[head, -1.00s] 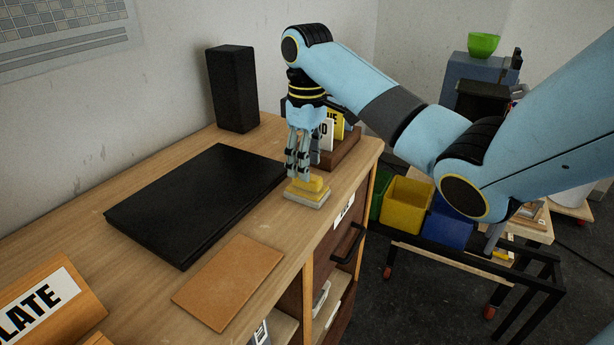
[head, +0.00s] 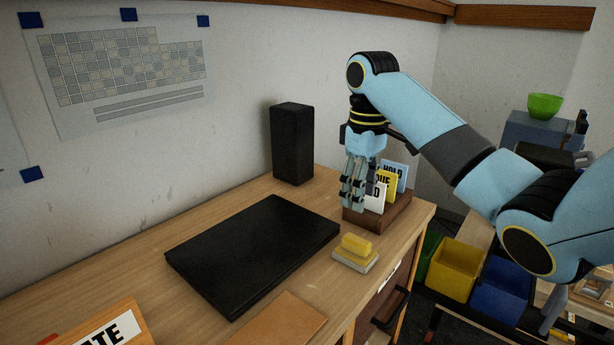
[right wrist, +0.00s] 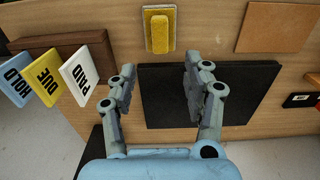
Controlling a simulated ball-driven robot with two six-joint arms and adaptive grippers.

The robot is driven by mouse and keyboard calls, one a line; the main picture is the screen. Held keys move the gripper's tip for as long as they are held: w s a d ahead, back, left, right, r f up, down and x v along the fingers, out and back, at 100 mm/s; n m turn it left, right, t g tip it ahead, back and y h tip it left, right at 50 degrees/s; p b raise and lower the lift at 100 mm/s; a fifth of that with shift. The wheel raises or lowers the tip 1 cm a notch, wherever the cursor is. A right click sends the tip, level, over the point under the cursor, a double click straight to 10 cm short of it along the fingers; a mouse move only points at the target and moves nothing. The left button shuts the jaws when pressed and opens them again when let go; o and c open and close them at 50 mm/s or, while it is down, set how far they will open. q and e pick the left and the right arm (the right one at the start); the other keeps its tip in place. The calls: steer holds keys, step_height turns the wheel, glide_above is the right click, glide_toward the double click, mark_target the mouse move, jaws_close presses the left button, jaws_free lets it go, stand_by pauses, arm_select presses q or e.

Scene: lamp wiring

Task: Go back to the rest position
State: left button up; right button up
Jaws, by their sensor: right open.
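My right gripper (head: 357,190) is open and empty. It hangs above the desk, behind the yellow block in the head view and in front of the card holder. The yellow block (head: 357,245) rests on a pale base (head: 352,261) on the desk, apart from the fingers. In the right wrist view, the open fingers (right wrist: 158,85) show with nothing between them, and the yellow block (right wrist: 159,33) lies beyond their tips. My left gripper is not in view.
A black flat slab (head: 250,250) lies on the wooden desk (head: 110,260). A black speaker-like box (head: 292,145) stands by the wall. A wooden holder (head: 398,215) carries several cards. Yellow (head: 455,268) and blue (head: 500,290) bins stand to the right, below the desk.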

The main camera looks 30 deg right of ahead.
steer(key=s+a+f+t, duration=0.1)
steer(key=s+a+f, duration=0.8)
steer(key=s, duration=0.3)
steer(key=s+a+r+m+t, duration=0.1)
steer(key=s+a, duration=0.1)
steer(key=s, duration=0.4)
steer(key=s+a+r+m+t, duration=0.1)
steer(key=s+a+t, duration=0.15)
steer(key=s, duration=0.45)
step_height(320, 180, down, 40)
steer(key=s+d+g+b, duration=0.2)
steer(key=d+b, duration=0.1)
steer(key=b, duration=1)
steer(key=s+f+b, duration=0.5)
steer(key=s+f, duration=0.4)
steer(key=f, duration=0.3)
steer(key=s+f+g+b, duration=0.1)
steer(key=s+f+b, duration=0.4)
steer(key=s+f, duration=0.4)
step_height(320, 180, down, 4)
steer(key=shift+s+d+f+m+h, duration=0.15)
steer(key=shift+s+d+m+h, duration=0.1)
steer(key=shift+m+h, duration=0.15)
